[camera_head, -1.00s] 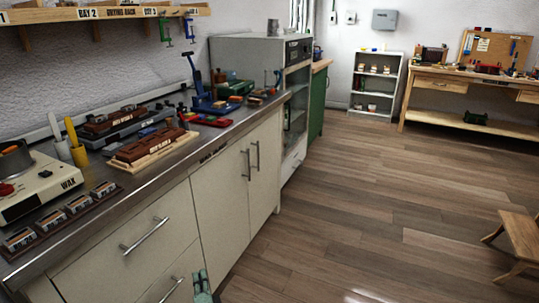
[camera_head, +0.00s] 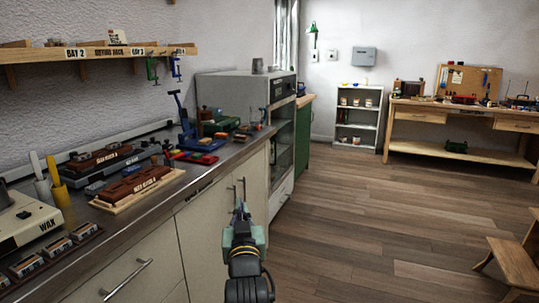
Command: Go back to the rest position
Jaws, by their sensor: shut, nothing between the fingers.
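My gripper (camera_head: 238,212) shows at the bottom middle of the head view, with its wrist below it. It points away from me, in front of the pale cabinet doors and beside the counter (camera_head: 100,225). Its fingers are together and hold nothing. It touches nothing that I can see.
The counter on the left holds a wax unit (camera_head: 27,222), a brown block on a wooden board (camera_head: 135,186) and a blue press (camera_head: 188,125). A grey cabinet (camera_head: 235,95) stands beyond. The wooden floor (camera_head: 370,215) is open. A wooden stool (camera_head: 512,262) is at right.

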